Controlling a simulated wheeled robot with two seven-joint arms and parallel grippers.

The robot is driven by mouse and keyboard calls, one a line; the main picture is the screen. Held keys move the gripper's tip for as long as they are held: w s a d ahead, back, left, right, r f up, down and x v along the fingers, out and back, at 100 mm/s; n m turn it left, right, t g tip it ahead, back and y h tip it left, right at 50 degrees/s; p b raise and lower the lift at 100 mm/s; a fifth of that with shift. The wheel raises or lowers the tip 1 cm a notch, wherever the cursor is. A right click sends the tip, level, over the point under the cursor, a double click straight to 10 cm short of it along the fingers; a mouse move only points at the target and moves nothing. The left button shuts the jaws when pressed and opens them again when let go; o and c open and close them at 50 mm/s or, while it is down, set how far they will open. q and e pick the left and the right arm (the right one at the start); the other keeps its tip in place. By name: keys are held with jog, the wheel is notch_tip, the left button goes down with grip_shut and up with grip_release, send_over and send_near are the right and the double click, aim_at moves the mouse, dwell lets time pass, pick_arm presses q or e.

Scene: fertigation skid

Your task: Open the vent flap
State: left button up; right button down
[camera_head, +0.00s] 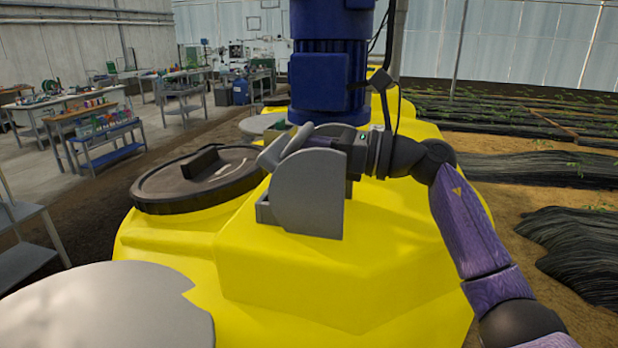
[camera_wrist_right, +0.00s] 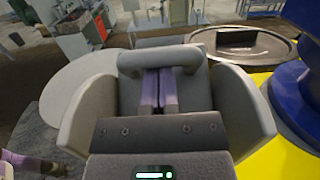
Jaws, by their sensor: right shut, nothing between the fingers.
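The grey vent housing (camera_head: 308,197) sits on the yellow tank, with a rounded side plate facing the head camera. A grey bar (camera_head: 287,146) shows above its upper left edge. In the right wrist view, the grey bar (camera_wrist_right: 165,57) crosses between two side plates (camera_wrist_right: 243,112). The shut purple fingers of my right gripper (camera_wrist_right: 160,92) lie between the plates and point at the bar; I cannot tell whether they touch it. The flap's exact angle is unclear. In the head view, the side plate hides the fingertips. My left gripper is not in view.
The yellow tank (camera_head: 340,285) fills the front. A blue motor (camera_head: 325,75) rises just behind the housing. A round black lid (camera_head: 195,185) lies to its left. A pale round disc (camera_head: 105,310) is at front left. Work tables (camera_head: 105,140) stand farther off.

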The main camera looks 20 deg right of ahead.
jog(key=shift+s+d+b, duration=0.2)
jog(key=shift+d+b, duration=0.25)
jog(key=shift+b, duration=0.25)
jog(key=shift+s+d+t+y+b, duration=0.2)
jog(key=shift+t+y+b, duration=0.1)
jog(key=shift+y+b, duration=0.15)
jog(key=shift+d+r+y, duration=0.15)
jog(key=shift+d+y, duration=0.1)
jog(key=shift+s+d+r+b, duration=0.1)
jog(key=shift+s+d+b, duration=0.75)
jog(key=shift+d+b, duration=0.3)
jog(key=shift+a, duration=0.1)
